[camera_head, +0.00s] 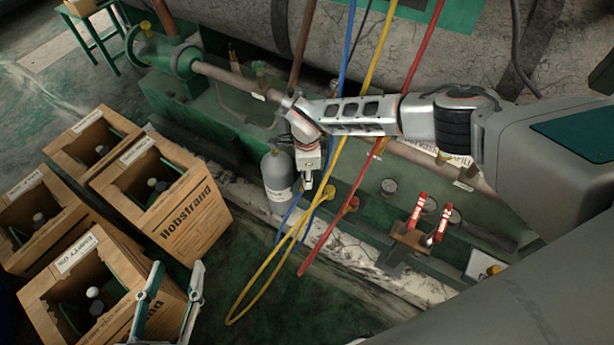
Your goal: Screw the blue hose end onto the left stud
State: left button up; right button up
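The blue hose (348,45) hangs from the top, passes behind my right arm and shows again below it, beside the yellow and red hoses. I cannot make out its end clearly. My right gripper (308,184) points down beside the grey cylinder (278,178), close to the hoses. It is small and partly hidden by my arm, so its grip is unclear. I cannot tell which fitting is the left stud.
The yellow hose (245,308) loops low over the floor and the red hose (318,245) hangs beside it. Red-handled valves (440,224) stand on the green frame to the right.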

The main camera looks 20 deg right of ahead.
jog(key=shift+a, duration=0.1)
jog(key=shift+m+p, duration=0.3)
jog(key=shift+m, duration=1.2)
pick_arm(q)
jog(key=shift+w+r+t, duration=0.25)
jog(key=shift+r+t, duration=0.05)
jog(key=shift+r, duration=0.65)
pick_arm(e)
jog(key=o, duration=1.2)
jog(key=shift+f, duration=0.15)
jog(key=shift+c, duration=0.2)
